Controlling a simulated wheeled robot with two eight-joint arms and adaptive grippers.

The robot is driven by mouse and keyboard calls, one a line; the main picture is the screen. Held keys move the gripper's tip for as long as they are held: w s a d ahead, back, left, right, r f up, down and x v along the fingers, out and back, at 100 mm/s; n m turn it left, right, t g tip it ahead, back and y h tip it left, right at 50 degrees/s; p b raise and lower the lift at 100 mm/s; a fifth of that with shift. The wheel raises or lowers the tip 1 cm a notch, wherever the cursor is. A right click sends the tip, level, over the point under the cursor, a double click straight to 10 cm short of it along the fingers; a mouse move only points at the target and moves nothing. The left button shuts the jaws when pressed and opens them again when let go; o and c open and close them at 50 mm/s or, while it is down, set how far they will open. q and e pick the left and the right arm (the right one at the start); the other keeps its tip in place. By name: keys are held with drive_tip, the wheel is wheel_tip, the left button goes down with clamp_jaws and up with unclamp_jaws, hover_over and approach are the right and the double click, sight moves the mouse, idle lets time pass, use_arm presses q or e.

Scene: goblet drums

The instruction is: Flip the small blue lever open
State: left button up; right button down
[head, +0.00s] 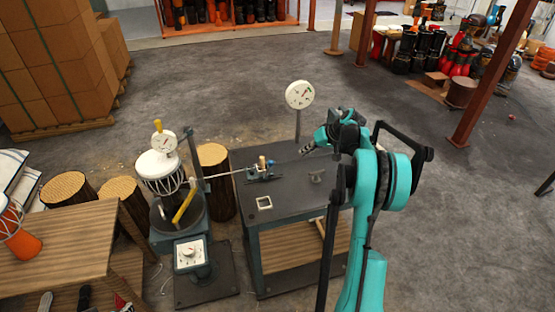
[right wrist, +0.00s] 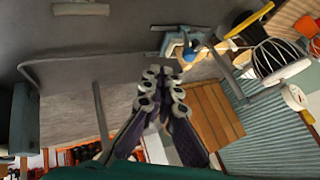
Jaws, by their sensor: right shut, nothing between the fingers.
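A small toggle-clamp-like fixture (head: 264,175) sits at the left back of the dark-topped bench (head: 297,200), with a wooden peg and a thin rod running left from it. A small blue piece on it, which looks like the lever, shows in the right wrist view (right wrist: 189,54); its exact angle is hard to tell. My right gripper (head: 307,149) is above the bench, to the right of the fixture and apart from it. In the right wrist view its fingers (right wrist: 163,75) are together and empty, pointing toward the fixture. My left gripper is not in view.
A white dial (head: 299,95) on a post stands behind the fixture. A drum on a stand (head: 160,172) with a yellow handle is left of the bench. A small square frame (head: 264,203) and a grey bracket (head: 316,176) are on the bench top.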

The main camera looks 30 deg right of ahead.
drive_tip(key=b, duration=0.5)
approach(268, 169)
drive_tip(key=w+f, duration=0.1)
drive_tip(key=w+d+f, duration=0.1)
drive_tip(key=w+f, duration=0.1)
drive_tip(key=shift+w+d+f, duration=0.1)
drive_tip(key=shift+d+f, duration=0.2)
drive_tip(key=shift+a+r, duration=0.1)
drive_tip(key=shift+r, duration=0.05)
